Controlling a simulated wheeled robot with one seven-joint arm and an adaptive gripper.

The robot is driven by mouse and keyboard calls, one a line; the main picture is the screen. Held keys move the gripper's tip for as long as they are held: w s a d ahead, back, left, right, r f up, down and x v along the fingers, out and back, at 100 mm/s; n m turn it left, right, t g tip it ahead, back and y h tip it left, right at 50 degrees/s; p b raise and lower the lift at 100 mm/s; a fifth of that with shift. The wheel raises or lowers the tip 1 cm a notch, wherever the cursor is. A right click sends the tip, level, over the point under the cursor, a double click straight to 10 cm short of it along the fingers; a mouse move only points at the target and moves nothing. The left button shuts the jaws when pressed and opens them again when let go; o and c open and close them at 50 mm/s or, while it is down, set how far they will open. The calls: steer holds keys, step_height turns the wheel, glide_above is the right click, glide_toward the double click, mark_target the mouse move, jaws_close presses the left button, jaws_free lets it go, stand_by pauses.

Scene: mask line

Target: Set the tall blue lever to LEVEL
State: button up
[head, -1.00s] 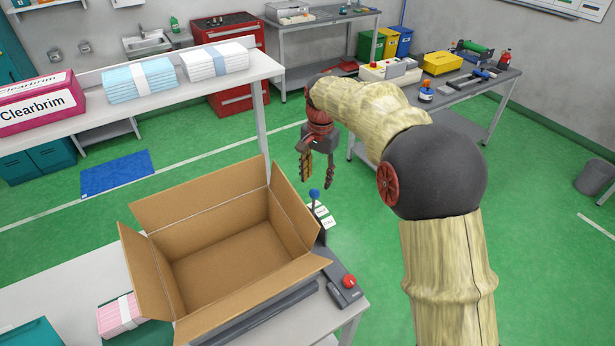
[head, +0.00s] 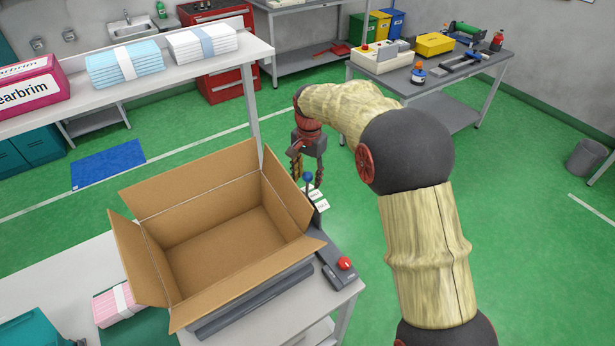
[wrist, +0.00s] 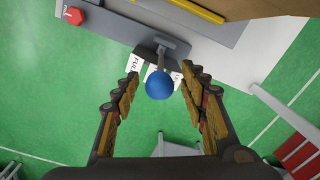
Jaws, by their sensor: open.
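The tall blue lever has a round blue knob (head: 308,177) on a grey stem, at the right side of the cardboard box. In the wrist view the blue knob (wrist: 160,85) lies between my open fingers, touching neither. White label plates (wrist: 135,75) stand by its base; one reads "FULL", and the other is partly hidden by the knob. My gripper (head: 308,178) points down over the lever, its fingers on either side of the knob in the head view. In the wrist view my gripper (wrist: 160,100) is open and empty.
An open cardboard box (head: 215,215) stands on the grey bench beside the lever. A control box with a red button (head: 345,263) sits at the bench's front right corner. Pink packs (head: 117,305) lie left of the box.

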steer(key=shift+c, duration=0.9)
jaws_close()
